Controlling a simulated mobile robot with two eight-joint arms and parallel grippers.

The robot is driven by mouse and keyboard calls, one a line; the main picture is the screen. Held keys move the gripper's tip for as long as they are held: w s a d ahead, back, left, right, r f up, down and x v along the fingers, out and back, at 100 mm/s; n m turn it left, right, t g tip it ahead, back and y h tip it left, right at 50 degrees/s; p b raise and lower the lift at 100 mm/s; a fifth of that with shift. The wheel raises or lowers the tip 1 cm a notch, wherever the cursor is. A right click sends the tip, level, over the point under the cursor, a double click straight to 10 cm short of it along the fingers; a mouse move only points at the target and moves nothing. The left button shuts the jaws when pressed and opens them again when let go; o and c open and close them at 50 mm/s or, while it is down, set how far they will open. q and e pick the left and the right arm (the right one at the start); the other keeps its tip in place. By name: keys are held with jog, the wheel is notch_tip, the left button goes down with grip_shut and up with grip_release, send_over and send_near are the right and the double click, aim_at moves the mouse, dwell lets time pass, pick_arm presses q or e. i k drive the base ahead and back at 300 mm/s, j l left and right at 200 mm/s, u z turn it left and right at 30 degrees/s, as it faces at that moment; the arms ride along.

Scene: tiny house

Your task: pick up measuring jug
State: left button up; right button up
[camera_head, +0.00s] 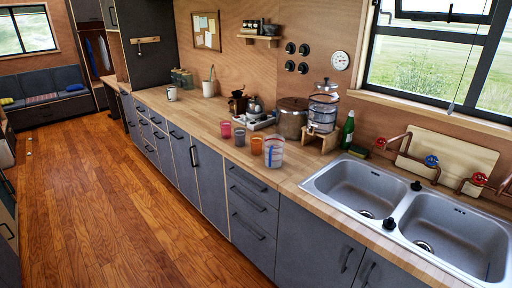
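What looks like the measuring jug (274,152) is a clear container with red and blue marks. It stands upright near the front edge of the wooden counter (215,108), left of the sink. An orange cup (256,146) stands just left of it, with a grey-blue cup (240,137) and a pink cup (225,130) further left. Neither of my grippers is in view.
Behind the jug are a large pot (292,117), a glass dispenser (322,108) on a wooden stand and a green bottle (348,130). A double sink (415,215) is at right. The wooden floor (95,200) in front of the cabinets is clear.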

aim_at(273, 155)
jog(key=z, duration=1.45)
jog(key=j+z, duration=0.15)
jog(key=z, duration=0.15)
jog(key=j+z, duration=0.15)
jog(key=z, duration=0.2)
jog(key=j+z, duration=0.45)
jog(key=j, duration=0.95)
jog(key=k+j+z, duration=0.15)
jog(key=j, duration=0.55)
jog(key=k+z, duration=0.05)
